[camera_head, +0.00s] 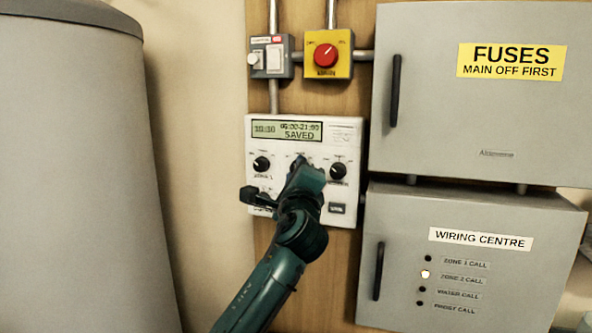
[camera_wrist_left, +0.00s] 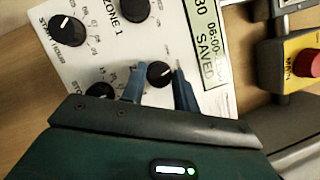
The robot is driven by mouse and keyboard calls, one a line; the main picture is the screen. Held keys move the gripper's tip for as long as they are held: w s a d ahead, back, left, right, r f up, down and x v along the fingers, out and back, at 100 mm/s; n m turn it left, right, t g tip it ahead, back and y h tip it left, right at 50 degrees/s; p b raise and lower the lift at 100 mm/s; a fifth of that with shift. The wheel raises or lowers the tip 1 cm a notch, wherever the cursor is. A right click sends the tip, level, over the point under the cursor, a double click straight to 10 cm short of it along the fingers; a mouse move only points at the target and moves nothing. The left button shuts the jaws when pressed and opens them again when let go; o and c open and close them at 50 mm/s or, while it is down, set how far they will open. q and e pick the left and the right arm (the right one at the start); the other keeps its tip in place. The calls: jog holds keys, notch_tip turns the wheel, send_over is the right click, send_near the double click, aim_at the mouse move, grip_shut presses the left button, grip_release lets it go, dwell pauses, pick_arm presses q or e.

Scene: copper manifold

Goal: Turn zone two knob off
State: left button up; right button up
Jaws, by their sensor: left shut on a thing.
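The white controller panel (camera_head: 254,135) is on the wooden board, and its display (camera_head: 287,130) reads "SAVED" with a time range. My left gripper (camera_head: 300,163) reaches up to the panel and covers its middle knob in the head view. In the left wrist view, the left gripper (camera_wrist_left: 160,84) has its two fingers on either side of a black knob (camera_wrist_left: 160,72) with a white pointer line, just below the display, shut on it. A label naming this knob is hidden. The "ZONE 1" knob (camera_wrist_left: 134,9) is beside it. My right gripper is not in view.
A right-hand knob (camera_head: 338,171) is close to my gripper. A red knob on a yellow plate (camera_head: 326,56) and a grey switch box (camera_head: 271,57) are above. The fuse box (camera_head: 430,120) and wiring centre (camera_head: 400,255) stand right; its zone 2 lamp (camera_head: 425,274) is lit.

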pick_arm(q)
jog(key=n+p, duration=0.1)
jog(key=n, duration=0.1)
jog(key=n+g+p, duration=0.1)
jog(key=n, duration=0.1)
jog(key=n+g+p, duration=0.1)
jog(key=n, duration=0.1)
jog(key=shift+r+y, duration=0.25)
jog(key=shift+y, duration=0.15)
dwell(0.3)
jog(key=o, duration=1)
jog(key=shift+f, duration=0.1)
jog(key=shift+s+d+b, duration=0.2)
jog(key=shift+s+b, duration=0.3)
jog(key=shift+s, duration=1.7)
jog(key=shift+s+d+b, duration=0.15)
jog(key=shift+s+b, duration=0.35)
jog(key=shift+s, duration=1.65)
jog(key=shift+s+d+b, duration=0.2)
jog(key=shift+s+b, duration=0.3)
jog(key=shift+s, duration=1.7)
